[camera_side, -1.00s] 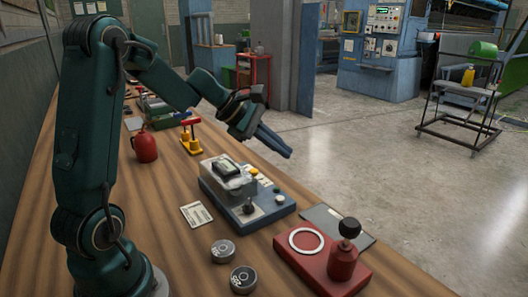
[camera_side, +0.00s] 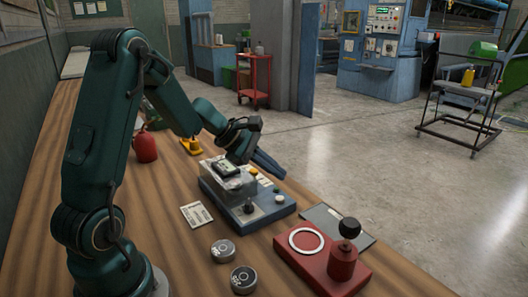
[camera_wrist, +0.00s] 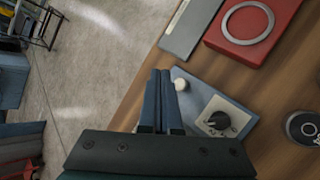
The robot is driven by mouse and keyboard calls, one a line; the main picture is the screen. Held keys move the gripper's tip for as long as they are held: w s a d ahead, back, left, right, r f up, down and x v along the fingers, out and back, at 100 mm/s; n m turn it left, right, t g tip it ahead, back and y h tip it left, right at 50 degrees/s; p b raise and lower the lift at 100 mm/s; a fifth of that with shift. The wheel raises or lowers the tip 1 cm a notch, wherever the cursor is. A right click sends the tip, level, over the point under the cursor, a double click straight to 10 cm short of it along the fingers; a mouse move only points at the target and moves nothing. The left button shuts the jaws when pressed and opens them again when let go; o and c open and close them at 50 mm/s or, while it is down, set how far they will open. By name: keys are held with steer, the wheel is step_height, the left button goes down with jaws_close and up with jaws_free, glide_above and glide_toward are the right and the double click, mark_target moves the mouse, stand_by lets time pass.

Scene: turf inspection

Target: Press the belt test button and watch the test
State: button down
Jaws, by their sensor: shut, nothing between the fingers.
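A black knob (camera_side: 249,207) sits on the front, also in the wrist view (camera_wrist: 218,121). I cannot read which control is the belt test button. My gripper (camera_side: 281,173) is shut and empty, above the device's far right side. In the wrist view its fingertips (camera_wrist: 160,73) appear just left of the pale button, seemingly apart from it.
A red can (camera_side: 145,147) stands farther back.

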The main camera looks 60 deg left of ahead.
mark_target(275, 202)
steer(key=shift+f, duration=1.85)
stand_by(0.6)
steer(key=shift+f, duration=0.4)
